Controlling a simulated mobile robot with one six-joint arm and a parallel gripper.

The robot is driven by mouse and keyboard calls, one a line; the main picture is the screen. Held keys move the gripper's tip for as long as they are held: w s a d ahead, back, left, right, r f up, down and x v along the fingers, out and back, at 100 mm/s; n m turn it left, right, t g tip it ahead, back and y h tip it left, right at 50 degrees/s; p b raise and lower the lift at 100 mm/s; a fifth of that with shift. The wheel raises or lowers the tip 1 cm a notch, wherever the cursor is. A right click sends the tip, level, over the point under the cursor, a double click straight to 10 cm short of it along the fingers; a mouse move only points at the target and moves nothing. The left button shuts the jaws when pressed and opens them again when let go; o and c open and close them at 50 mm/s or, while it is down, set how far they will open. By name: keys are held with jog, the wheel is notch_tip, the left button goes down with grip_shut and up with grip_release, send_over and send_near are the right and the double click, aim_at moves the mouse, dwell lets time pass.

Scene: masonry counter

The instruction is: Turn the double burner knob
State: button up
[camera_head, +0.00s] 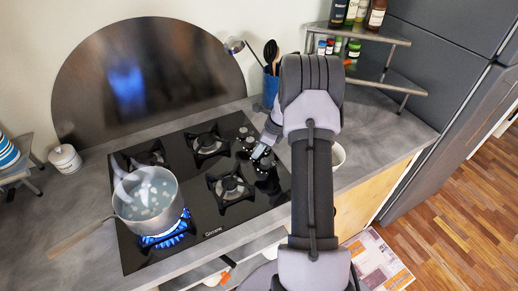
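A black gas hob (212,218) is set in the grey counter, with a column of dark knobs (243,132) along its right side. I cannot tell which of them is the double burner knob. My gripper (260,153) reaches down from the right over the knobs, its tips at or close to the middle ones. My arm and gripper hide part of the knob row. It is too small to tell whether the fingers are open or shut, or whether they touch a knob. The front left burner (165,238) burns with a blue flame.
A steaming pot (148,195) stands on the lit burner, its wooden handle (82,239) pointing front left. Behind my arm are a blue utensil holder (271,88) and a corner shelf (372,35) with bottles. A white cup (338,156) stands right of my arm.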

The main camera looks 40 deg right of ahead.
grip_shut()
jog(key=shift+n, duration=0.3)
jog(key=n+y+p, duration=0.1)
jog(key=n, duration=0.1)
jog(key=shift+d+n+g, duration=0.1)
jog(key=shift+n+g, duration=0.3)
jog(key=shift+w+n+g+y+p, duration=0.1)
jog(key=shift+n+g+y+p, duration=0.4)
jog(key=shift+n, duration=1.2)
jog(key=o, duration=0.9)
grip_release()
